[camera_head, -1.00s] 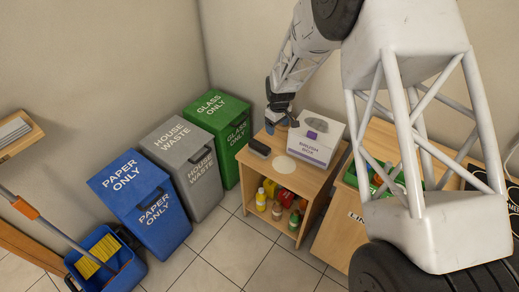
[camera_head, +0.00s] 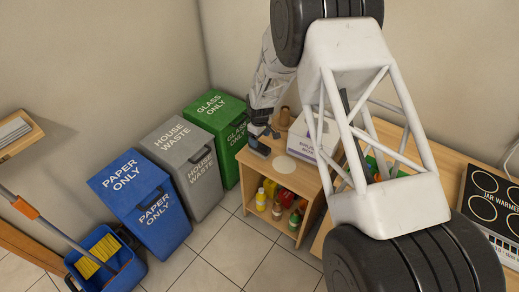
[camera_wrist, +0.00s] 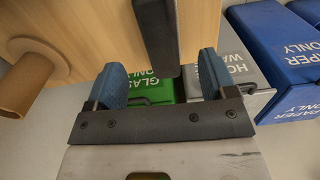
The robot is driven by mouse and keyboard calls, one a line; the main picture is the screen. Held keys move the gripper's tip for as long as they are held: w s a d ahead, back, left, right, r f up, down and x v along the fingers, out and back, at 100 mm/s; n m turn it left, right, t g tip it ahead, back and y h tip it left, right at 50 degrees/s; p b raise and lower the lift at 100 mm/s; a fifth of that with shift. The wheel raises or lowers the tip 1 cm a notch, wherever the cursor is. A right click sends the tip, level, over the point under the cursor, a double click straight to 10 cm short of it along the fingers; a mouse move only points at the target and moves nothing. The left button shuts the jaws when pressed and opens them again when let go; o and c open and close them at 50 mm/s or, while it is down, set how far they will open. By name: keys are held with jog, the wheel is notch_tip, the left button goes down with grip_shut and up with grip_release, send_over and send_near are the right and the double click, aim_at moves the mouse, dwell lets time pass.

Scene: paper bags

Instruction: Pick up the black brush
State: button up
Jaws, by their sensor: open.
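The black brush (camera_head: 260,151) lies near the left edge of the wooden cabinet top (camera_head: 309,166). In the wrist view, the dark brush (camera_wrist: 157,38) reaches down from the top edge, lying between the two blue fingertips as seen from the wrist. My gripper (camera_head: 264,133) is at the brush in the head view and partly covers it. In the wrist view my gripper (camera_wrist: 160,66) is open, with a gap on each side of the brush. I cannot tell whether the fingers are level with the brush or above it.
A brown cylinder (camera_head: 284,118) stands behind the gripper, and a white brush box (camera_head: 325,136) stands to the right. Green (camera_head: 216,118), grey (camera_head: 184,151) and blue (camera_head: 136,190) bins are left of the cabinet. Bottles (camera_head: 262,200) fill its lower shelf.

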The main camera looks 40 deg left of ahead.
aim_at(259, 144)
jog(key=shift+f, duration=0.9)
jog(key=shift+s+d+f, duration=0.1)
jog(key=shift+f, duration=2.5)
jog(key=c, duration=1)
jog(key=shift+r, duration=0.2)
jog(key=shift+c, duration=0.2)
